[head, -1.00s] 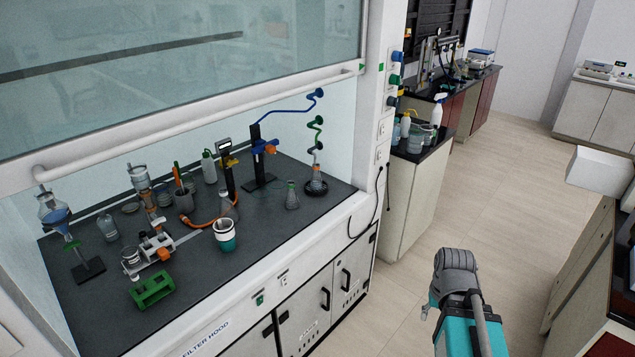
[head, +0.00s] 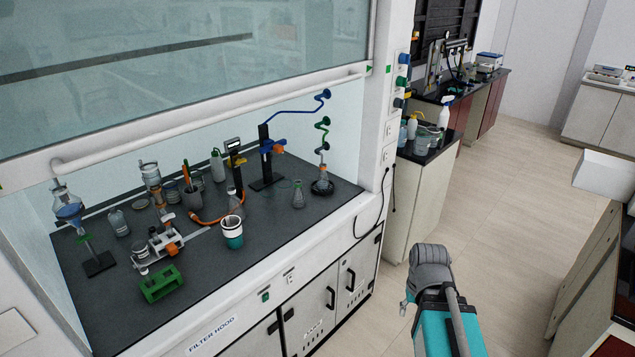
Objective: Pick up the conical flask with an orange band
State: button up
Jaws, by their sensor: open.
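Several small glass flasks stand on the dark worktop of the fume hood. One clear conical flask (head: 298,195) stands alone near the front right. A second flask (head: 322,185) sits on a dark round base beside it, with a small orange patch near its neck. A third flask (head: 236,203) stands behind the white and teal cup. Which one bears the orange band is too small to tell for sure. My gripper (head: 405,303) shows only as a small metal part left of my grey wrist, outside the hood, well apart from the flasks and holding nothing visible.
The sash (head: 200,120) is raised above the worktop (head: 190,260). A blue-clamp stand (head: 267,160), white and teal cup (head: 232,232), orange tubing (head: 208,219) and green rack (head: 161,283) crowd the worktop. A cabinet (head: 425,195) stands right of the hood; the floor (head: 500,190) is clear.

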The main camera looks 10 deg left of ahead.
aim_at(323, 184)
jog(key=u, duration=0.1)
jog(key=i, duration=1)
jog(key=z, duration=0.05)
